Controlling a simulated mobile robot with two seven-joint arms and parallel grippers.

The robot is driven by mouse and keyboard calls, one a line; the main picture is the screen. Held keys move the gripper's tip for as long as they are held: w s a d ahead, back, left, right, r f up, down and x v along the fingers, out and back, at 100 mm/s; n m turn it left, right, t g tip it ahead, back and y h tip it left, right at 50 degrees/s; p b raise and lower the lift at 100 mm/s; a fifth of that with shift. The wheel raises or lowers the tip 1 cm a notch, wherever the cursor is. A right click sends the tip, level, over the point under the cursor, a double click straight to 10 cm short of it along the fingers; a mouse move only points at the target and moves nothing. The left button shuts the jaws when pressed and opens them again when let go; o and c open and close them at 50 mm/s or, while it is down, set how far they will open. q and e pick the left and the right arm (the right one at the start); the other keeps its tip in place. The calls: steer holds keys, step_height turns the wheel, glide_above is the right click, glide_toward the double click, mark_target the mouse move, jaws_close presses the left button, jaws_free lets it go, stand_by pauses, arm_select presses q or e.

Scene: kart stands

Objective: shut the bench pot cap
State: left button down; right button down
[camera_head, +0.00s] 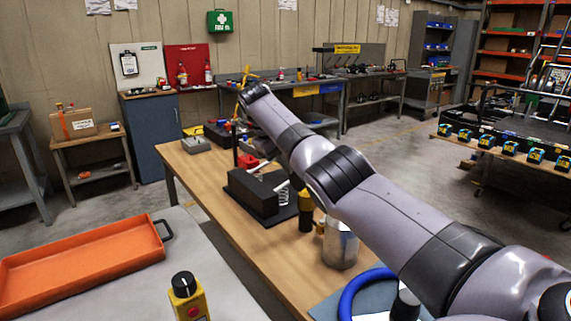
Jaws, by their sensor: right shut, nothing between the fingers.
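A silver can-like pot (340,246) stands upright on the wooden bench (225,215), close to the near end. My right arm crosses in front of its upper right side, so I cannot tell how its cap sits. The arm reaches from the lower right up across the bench to the left. My right gripper (250,97), at its far end, is shut and empty, well beyond and apart from the pot. Its fingers are small and hard to make out. My left gripper is not in view.
A yellow-and-black bottle-like item (306,211) and a black box (252,192) stand behind the pot. A blue ring (350,290) lies in front. An orange tray (85,258) and yellow switch box (188,298) are at left. Bare wood lies left of the box.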

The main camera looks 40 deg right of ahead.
steer(key=d, duration=0.1)
steer(key=d+r, duration=0.1)
steer(key=d, duration=0.1)
steer(key=shift+s+d, duration=0.15)
steer(key=shift+s, duration=0.05)
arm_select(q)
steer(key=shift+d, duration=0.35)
arm_select(e)
steer(key=shift+d, duration=0.3)
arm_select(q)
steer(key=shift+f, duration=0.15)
arm_select(e)
steer(key=shift+a+f+b, duration=0.4)
steer(key=shift+a+b, duration=0.2)
steer(key=shift+b, duration=0.85)
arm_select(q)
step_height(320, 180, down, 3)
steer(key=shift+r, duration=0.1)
arm_select(e)
steer(key=shift+a+r, duration=0.1)
steer(key=shift+a, duration=0.05)
